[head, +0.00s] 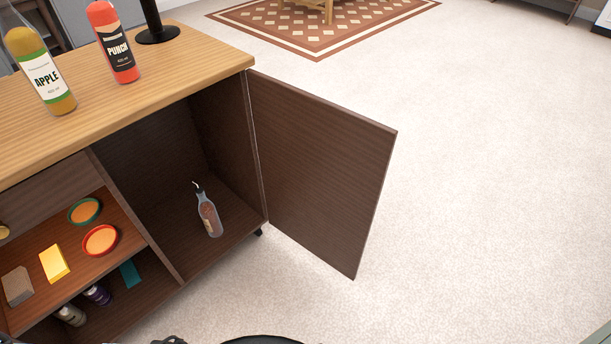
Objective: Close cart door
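The cart (175,95) stands at the left, with a light wood top and dark brown shelves. Its door (320,170) is a flat dark brown panel, hinged at the right front edge of the cart. The door stands wide open, swung out to the right, away from the compartment. The compartment behind it is open to view and holds a clear bottle (209,216) with a thin spout. Dark parts of my own body show at the bottom edge, but I cannot make out my gripper in the head view.
An apple bottle (42,75), a punch bottle (113,45) and a black stand base (157,34) are on the cart top. Bowls, blocks and small bottles fill the left shelves. Pale carpet (480,200) is clear right of the door. A patterned rug (310,42) lies behind.

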